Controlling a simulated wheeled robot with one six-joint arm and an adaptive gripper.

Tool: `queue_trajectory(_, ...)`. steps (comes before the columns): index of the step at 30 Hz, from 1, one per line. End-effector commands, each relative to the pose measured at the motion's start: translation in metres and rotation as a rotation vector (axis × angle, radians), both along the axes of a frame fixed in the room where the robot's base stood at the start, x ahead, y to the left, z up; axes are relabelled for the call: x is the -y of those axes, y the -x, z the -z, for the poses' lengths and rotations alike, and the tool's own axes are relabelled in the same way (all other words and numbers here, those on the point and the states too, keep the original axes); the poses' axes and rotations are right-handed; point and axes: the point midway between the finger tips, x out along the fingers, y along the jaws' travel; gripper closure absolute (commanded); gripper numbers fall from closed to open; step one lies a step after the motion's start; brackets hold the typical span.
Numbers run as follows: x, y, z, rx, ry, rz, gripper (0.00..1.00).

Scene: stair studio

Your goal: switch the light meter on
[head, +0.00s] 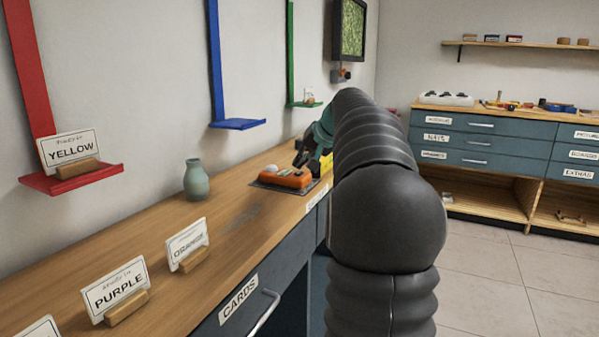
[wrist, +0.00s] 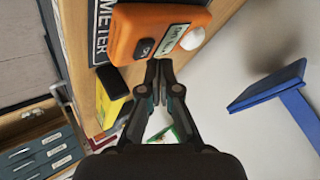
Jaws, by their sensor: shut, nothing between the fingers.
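The light meter is an orange box (head: 288,178) on a dark mat on the wooden counter. In the wrist view the light meter (wrist: 128,32) fills the top middle, with a white dome (wrist: 193,38), a small black switch (wrist: 145,47) and a label plate. The switch's setting is too small to tell. My gripper (wrist: 158,66) is shut and empty, its fingertips close to the edge of the meter near the switch; I cannot tell whether they touch it. In the head view my gripper (head: 301,158) is just above the meter, partly behind my arm.
A yellow and black object (wrist: 115,98) sits beside the meter. A green vase (head: 197,180) stands on the counter to the left, with cards labelled PURPLE (head: 116,288) and ORANGE (head: 187,245) nearer. A blue wall shelf (head: 238,124) hangs above. The counter between vase and meter is clear.

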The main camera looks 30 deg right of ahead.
Motion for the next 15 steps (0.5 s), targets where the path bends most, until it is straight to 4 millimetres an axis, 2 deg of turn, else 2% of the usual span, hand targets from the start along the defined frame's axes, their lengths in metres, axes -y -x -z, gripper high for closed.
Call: queue_trajectory(15, 0.0, 0.0, -0.038, 0.0, 0.001, -0.001, 1.0)
